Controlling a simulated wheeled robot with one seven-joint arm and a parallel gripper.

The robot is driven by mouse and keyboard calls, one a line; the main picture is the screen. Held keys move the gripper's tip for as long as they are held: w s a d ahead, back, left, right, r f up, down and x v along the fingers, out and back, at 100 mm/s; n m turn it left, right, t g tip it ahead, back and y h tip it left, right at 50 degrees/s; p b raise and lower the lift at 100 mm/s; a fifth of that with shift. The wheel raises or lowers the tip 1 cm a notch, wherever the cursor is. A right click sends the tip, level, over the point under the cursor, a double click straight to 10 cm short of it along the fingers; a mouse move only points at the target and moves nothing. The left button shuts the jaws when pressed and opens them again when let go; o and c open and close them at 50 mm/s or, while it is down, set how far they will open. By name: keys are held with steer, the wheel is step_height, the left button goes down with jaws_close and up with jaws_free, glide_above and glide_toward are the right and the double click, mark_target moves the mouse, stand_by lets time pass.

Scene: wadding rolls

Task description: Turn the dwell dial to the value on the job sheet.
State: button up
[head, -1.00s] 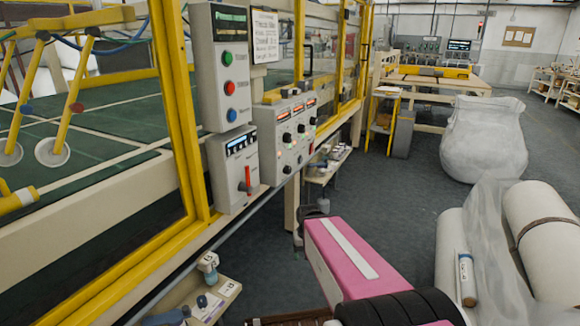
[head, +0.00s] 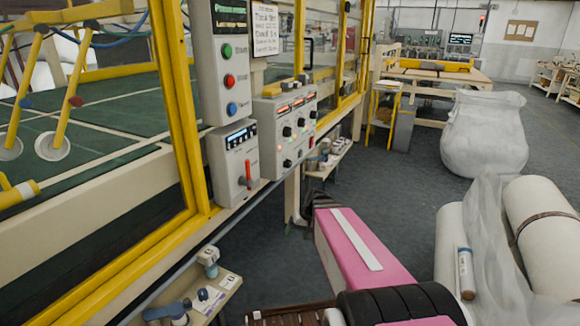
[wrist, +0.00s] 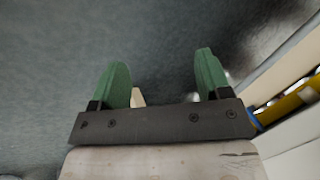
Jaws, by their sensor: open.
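The grey control panel (head: 286,126) is mounted on the yellow-framed machine at centre left in the head view. It carries several black knobs (head: 287,132) under red displays; their labels and settings are too small to read, so I cannot tell which is the dwell dial. The job sheet (head: 265,28) hangs above it; one line seems to say "Dwell", its value not surely legible. My gripper (wrist: 160,62) shows in the wrist view with two green fingers apart and nothing between them, over grey floor. In the head view my pink arm hides most of it, below and right of the panel.
Left of the panel are a button box (head: 229,78) and a lever box (head: 236,160) with a red lever. A small low shelf (head: 228,283) with bottles juts out at bottom left. White rolls (head: 540,225) and a wrapped bag (head: 487,132) stand right.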

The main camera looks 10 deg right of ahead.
steer(key=w+d+r+t+y, duration=0.1)
steer(key=w+r+t+y, duration=0.15)
steer(key=w, duration=0.45)
steer(key=w+d+r+t+y, duration=0.1)
steer(key=w+r+y, duration=0.25)
steer(key=w, duration=0.25)
steer(key=t+y, duration=0.4)
steer(key=t, duration=0.2)
glide_toward(290, 165)
steer(key=x, duration=1)
steer(key=shift+w, duration=0.15)
steer(key=c, duration=0.9)
